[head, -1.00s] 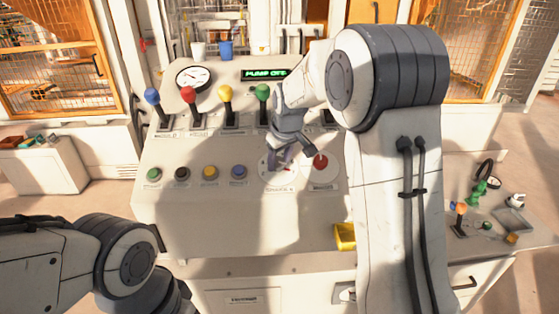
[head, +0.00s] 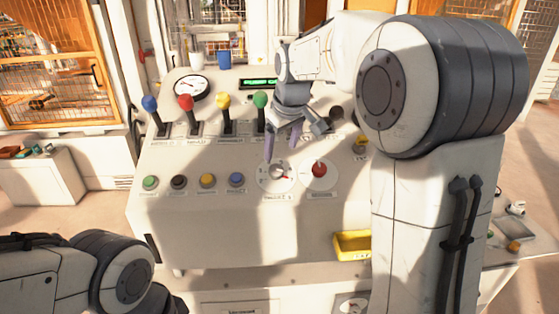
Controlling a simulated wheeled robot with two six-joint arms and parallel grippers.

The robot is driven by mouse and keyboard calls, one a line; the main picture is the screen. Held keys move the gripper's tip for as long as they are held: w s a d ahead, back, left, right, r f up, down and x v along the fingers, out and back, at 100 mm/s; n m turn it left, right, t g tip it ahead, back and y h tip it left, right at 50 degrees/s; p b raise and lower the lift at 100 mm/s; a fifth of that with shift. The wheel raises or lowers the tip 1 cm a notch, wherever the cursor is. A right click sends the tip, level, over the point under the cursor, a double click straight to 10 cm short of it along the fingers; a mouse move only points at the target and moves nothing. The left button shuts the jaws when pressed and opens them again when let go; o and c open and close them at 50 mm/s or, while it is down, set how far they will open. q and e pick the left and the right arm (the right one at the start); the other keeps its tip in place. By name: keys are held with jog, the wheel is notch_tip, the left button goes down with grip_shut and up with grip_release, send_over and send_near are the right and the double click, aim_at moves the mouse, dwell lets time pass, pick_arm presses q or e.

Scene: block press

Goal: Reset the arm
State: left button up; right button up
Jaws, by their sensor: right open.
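My right arm comes in from the right over the control panel (head: 200,228). My right gripper (head: 282,152) is open and empty, its fingers pointing down. It is just above and behind the round white dial (head: 277,178). The dial's knob shows below the fingertips and I see no hold on it. My left arm is at the lower left, and its gripper is out of the picture.
Levers with blue (head: 150,103), red (head: 185,102), yellow (head: 223,99) and green (head: 261,99) knobs stand behind the gripper. A red knob (head: 319,170) is right of the dial. Several push buttons line the left. A yellow tray (head: 352,246) is at the front.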

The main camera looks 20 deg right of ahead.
jog(key=shift+s+r, duration=0.25)
jog(key=shift+r, duration=0.35)
jog(key=s+a+f+n+g+y, duration=0.1)
jog(key=s+a+f, duration=0.2)
jog(key=s+a, duration=0.35)
jog(key=s+a+f+n+g+y, duration=0.1)
jog(key=s+a+f, duration=0.2)
jog(key=s+a, duration=0.4)
jog(key=s+a+f+g, duration=0.1)
jog(key=s+f, duration=0.3)
jog(key=s, duration=0.5)
jog(key=s+a+f+n+g, duration=0.1)
jog(key=s+a+f, duration=0.2)
jog(key=s, duration=0.7)
jog(key=shift+f+n+g+h, duration=0.3)
jog(key=shift+f, duration=0.3)
jog(key=shift+a, duration=0.1)
